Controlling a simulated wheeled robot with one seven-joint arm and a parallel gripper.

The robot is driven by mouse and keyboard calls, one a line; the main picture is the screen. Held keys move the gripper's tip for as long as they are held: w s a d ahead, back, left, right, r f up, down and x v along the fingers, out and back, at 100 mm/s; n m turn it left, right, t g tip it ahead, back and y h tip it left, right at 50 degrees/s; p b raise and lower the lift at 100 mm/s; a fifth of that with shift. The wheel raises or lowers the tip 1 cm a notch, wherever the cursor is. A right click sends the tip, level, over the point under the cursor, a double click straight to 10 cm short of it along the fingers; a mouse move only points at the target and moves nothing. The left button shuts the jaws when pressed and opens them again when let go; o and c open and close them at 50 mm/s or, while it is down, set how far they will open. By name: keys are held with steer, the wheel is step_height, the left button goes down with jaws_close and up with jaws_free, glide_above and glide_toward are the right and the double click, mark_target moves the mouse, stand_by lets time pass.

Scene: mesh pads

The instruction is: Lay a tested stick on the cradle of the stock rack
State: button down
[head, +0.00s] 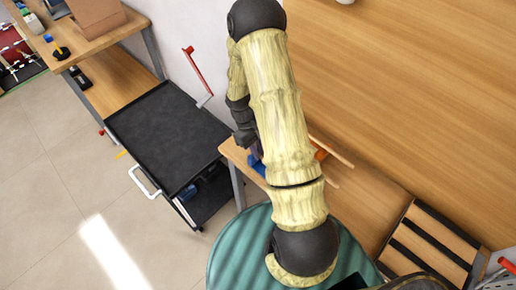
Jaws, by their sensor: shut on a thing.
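My gripper (243,134) is dark and partly hidden behind my pale, bark-patterned arm, over the left end of a wooden bench (233,153). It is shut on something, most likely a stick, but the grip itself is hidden. A thin light-wood stick (334,152) pokes out to the right of my arm, and a second stick end (327,180) shows lower. An orange piece (320,154) lies by the upper stick. A blue piece (256,165) sits on the bench just below my gripper. I cannot tell which piece is the stock rack's cradle.
A black-topped cart (165,135) with a white handle stands left of the bench. A wooden shelf unit (110,75) with a box is at upper left. A green ribbed round surface (235,245) and a slatted wooden rack (430,245) are near the bottom. Floor at left is clear.

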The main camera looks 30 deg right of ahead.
steer(key=c, duration=1.4)
jaws_free()
steer(key=shift+o, duration=0.2)
steer(key=b+v, duration=0.1)
steer(key=v, duration=1.6)
steer(key=shift+b, duration=0.3)
steer(key=shift+r, duration=0.2)
steer(key=s+a+r+m+t, duration=0.1)
steer(key=s+a+m+t, duration=0.1)
steer(key=s, duration=0.4)
steer(key=s+a+r+m+t+y, duration=0.1)
steer(key=s+a+r+m+t, duration=0.1)
steer(key=s+a+t, duration=0.2)
steer(key=s+t, duration=0.1)
steer(key=s, duration=0.2)
steer(key=shift+s+a, duration=0.25)
